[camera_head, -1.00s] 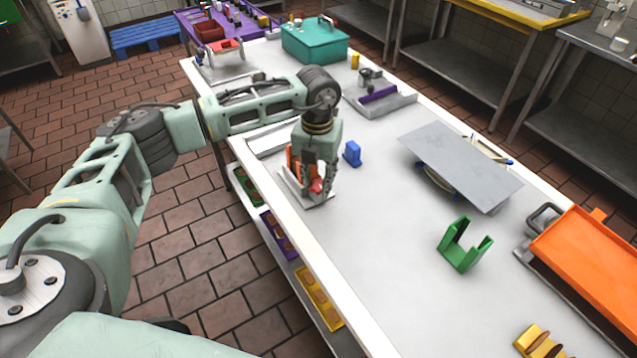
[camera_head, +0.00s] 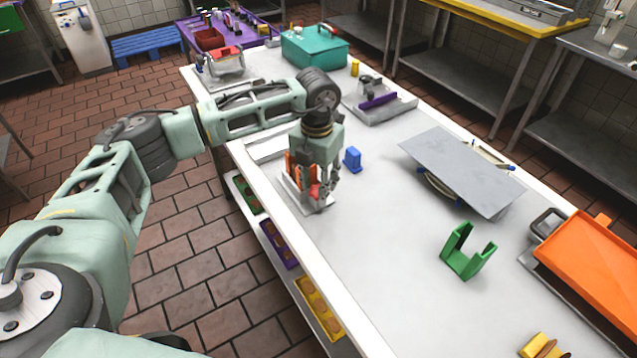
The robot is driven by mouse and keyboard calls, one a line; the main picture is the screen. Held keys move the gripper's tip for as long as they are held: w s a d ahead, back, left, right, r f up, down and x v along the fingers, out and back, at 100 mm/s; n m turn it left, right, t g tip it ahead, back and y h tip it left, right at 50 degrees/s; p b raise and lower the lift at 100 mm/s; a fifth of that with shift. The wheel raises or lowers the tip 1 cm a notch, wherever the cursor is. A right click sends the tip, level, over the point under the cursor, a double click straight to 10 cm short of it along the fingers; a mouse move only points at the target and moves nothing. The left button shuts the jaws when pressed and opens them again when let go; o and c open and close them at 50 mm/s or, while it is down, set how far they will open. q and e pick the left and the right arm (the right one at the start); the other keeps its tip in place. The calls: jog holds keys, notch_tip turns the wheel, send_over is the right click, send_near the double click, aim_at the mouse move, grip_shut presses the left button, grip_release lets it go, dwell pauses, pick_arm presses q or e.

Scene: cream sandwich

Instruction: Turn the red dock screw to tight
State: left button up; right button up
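The red dock screw (camera_head: 316,191) shows as a small red knob at the front of a small dock with a pale base (camera_head: 309,203) and an orange part (camera_head: 294,168). The dock stands near the left edge of the white table. My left gripper (camera_head: 324,188) points down over the dock, its fingers at the red screw and partly hiding it. I cannot tell whether the fingers are closed on the screw. My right gripper is not in view.
A blue block (camera_head: 352,159) stands close to the right of my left gripper. A grey tilted plate (camera_head: 458,172), a green holder (camera_head: 466,252) and an orange tray (camera_head: 592,262) lie further right. The table between them is clear.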

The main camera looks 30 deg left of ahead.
aim_at(317, 189)
pick_arm(q)
jog(key=shift+o, duration=0.9)
jog(key=shift+a, duration=0.25)
jog(key=shift+r, duration=0.25)
notch_tip(317, 189, up, 8)
jog(key=shift+d+f, duration=0.15)
jog(key=shift+d, duration=0.05)
